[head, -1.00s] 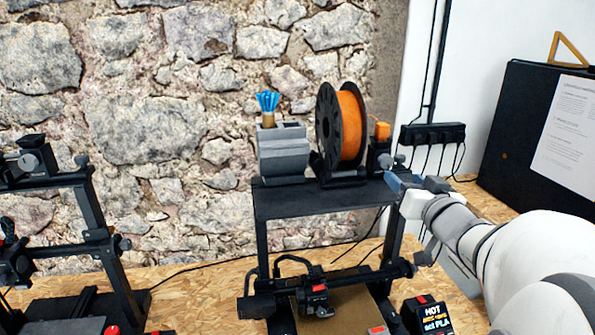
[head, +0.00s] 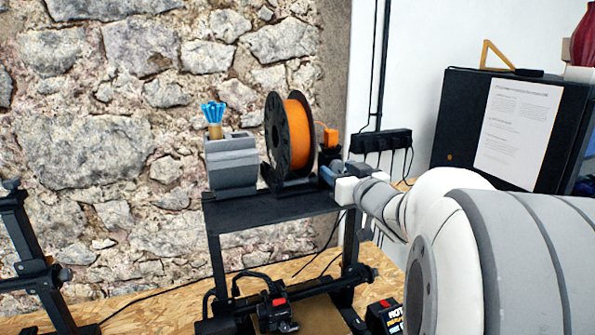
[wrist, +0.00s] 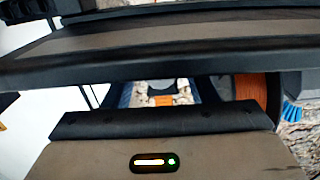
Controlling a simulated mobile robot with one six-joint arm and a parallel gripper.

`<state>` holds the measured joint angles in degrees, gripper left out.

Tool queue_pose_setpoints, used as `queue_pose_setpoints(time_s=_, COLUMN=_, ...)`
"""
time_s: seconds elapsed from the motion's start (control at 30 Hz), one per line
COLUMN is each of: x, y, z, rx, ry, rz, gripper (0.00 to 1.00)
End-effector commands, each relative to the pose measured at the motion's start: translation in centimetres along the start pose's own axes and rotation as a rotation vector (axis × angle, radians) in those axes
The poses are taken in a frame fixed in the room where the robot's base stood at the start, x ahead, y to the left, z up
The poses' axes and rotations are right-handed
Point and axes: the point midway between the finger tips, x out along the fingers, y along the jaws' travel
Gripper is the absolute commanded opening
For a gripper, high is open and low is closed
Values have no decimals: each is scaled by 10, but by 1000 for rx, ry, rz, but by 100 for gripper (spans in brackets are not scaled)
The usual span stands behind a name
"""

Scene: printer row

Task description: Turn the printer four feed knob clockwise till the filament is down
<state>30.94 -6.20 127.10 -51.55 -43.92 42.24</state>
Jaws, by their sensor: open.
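The printer (head: 270,213) stands in the middle of the head view with an orange filament spool (head: 297,135) on its top shelf. Just right of the spool is a small dark feeder with an orange block (head: 331,138) on top. My gripper (head: 332,177) is at that feeder, at the right end of the shelf. Its bluish fingers cover most of the feed knob there. In the wrist view my gripper (wrist: 166,93) is open, with blue fingers either side of a pale grey part and orange bits. I cannot tell whether they touch the knob. The filament's level is not readable.
A grey box with a blue brush (head: 214,113) stands left of the spool. Another printer (head: 38,270) is at far left. A power strip (head: 382,140) with cables hangs behind my arm. A black case (head: 455,130) is at right. A small display (head: 385,317) sits low at front.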

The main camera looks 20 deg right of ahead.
Motion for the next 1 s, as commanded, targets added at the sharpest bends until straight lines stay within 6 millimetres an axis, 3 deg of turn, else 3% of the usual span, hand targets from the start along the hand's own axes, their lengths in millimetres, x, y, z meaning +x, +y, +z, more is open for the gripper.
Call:
queue_pose_setpoints(time_s=0.1, x=0, y=0, z=0, rx=0, ry=0, rz=0, gripper=52)
queue_pose_setpoints(time_s=0.63, x=0, y=0, z=0, rx=0, ry=0, rz=0, gripper=9)
queue_pose_setpoints(time_s=0.77, x=0, y=0, z=-2, rx=19, ry=-1, rz=0, gripper=8)
queue_pose_setpoints(time_s=1.0, x=0, y=0, z=-4, rx=209, ry=-3, rz=-1, gripper=8)
